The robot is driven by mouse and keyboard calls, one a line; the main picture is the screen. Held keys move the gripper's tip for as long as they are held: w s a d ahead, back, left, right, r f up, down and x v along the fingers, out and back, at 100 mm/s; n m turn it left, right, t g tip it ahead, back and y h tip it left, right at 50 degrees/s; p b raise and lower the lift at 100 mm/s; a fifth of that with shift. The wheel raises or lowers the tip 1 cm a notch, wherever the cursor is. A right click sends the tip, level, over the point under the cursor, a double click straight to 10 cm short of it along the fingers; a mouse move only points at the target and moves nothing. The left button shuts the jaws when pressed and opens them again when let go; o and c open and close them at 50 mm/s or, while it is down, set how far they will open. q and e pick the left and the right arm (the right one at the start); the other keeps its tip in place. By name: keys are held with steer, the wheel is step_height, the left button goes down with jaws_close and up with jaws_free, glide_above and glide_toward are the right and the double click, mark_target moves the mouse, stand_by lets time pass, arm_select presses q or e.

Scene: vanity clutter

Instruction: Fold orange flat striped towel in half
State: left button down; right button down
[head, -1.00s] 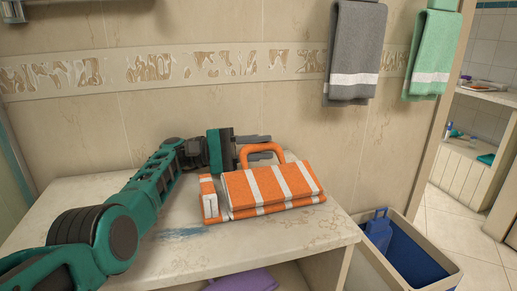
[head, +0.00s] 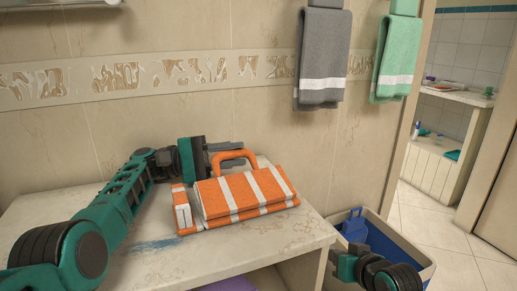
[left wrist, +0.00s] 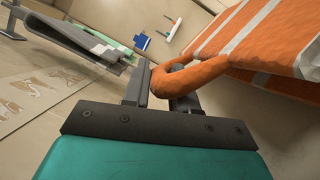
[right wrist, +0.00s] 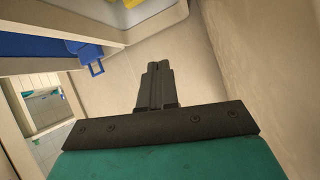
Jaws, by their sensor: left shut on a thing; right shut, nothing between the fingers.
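The orange and white striped towel (head: 245,190) lies on the stone-topped counter, folded into a thick layered stack with a narrow striped flap at its left end. An orange loop of it stands up at the back. My left gripper (head: 238,157) is behind the towel, shut on this loop; the left wrist view shows the orange loop (left wrist: 185,77) at the fingertips. My right gripper (right wrist: 160,72) is shut and empty, away from the towel. In the head view my right arm shows at the lower right, by the bin; its fingers are not clear there.
The counter top (head: 270,240) is bare in front of the towel, apart from a blue smear. A blue-lined bin (head: 405,240) stands on the floor to the right. Grey (head: 322,55) and green (head: 396,55) towels hang on the wall behind.

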steer(key=w+a+r+n+g+y, duration=0.1)
steer(key=w+a+r+n, duration=0.15)
steer(key=r, duration=0.45)
steer(key=w+a+r+n+y, duration=0.2)
steer(key=r+n, duration=0.2)
steer(key=r, duration=0.3)
steer(key=w+a+r+n+g+y, duration=0.1)
steer(key=w+a+r+n, duration=0.15)
steer(key=r, duration=0.45)
steer(key=s+a+r+n+g, duration=0.2)
steer(key=s+a+r+n, duration=0.15)
steer(key=r+n, duration=0.35)
steer(key=s+a+r+n+g, duration=0.25)
steer(key=s+r+n, duration=0.25)
steer(key=r+n, duration=0.25)
glide_above(258, 168)
steer(key=s, duration=0.3)
steer(key=shift+y, duration=0.4)
step_height(258, 168, down, 6)
steer(key=shift+s+r, duration=0.15)
steer(key=w+f, duration=0.2)
steer(key=shift+w+f, duration=0.25)
steer(key=shift+f, duration=0.1)
steer(key=shift+w+f+t, duration=0.25)
steer(key=shift+w+f, duration=0.15)
